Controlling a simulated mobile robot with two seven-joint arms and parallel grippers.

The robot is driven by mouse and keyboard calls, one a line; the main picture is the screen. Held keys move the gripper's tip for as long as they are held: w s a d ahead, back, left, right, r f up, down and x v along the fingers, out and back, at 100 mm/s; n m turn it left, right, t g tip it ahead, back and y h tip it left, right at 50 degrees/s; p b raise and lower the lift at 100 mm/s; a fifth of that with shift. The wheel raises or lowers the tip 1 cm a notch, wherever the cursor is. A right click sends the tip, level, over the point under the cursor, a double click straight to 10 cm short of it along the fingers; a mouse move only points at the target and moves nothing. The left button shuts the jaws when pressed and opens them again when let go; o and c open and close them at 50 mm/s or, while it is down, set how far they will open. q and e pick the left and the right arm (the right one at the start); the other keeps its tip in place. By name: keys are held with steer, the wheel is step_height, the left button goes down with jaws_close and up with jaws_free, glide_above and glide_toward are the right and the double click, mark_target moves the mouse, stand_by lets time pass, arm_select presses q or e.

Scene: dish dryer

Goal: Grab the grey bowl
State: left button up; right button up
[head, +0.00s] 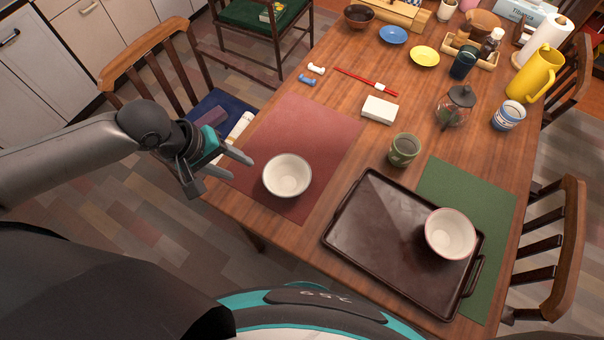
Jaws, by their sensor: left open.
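A pale grey-white bowl (287,178) stands upright on the red placemat (318,127), near the table's left edge. A second pale bowl (450,235) with a reddish-brown rim stands on the right part of the dark tray (375,235). Both look empty, and their greys are close. My left gripper (234,164) is open and empty, just left of the bowl on the red placemat. Its fingers point toward that bowl and look apart from it. My right gripper is not in view.
A green cup (404,150) stands behind the tray, with a glass teapot (456,105) farther back. A white box (379,110) and red chopsticks (366,82) lie behind the red placemat. A chair (160,65) stands left of the table. The tray's left part is bare.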

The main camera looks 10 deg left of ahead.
arm_select(q)
steer(key=b, duration=0.3)
glide_toward(266, 184)
steer(key=x, duration=0.5)
steer(key=shift+d, duration=0.15)
steer(key=shift+w+d+f, duration=0.15)
steer(key=shift+f, duration=0.2)
steer(key=b+x, duration=0.2)
steer(key=x, duration=0.3)
steer(key=shift+b, duration=0.35)
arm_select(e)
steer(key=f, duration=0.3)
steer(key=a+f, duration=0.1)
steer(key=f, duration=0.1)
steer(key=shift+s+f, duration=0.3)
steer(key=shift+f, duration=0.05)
arm_select(q)
jaws_close()
steer(key=shift+f, duration=0.1)
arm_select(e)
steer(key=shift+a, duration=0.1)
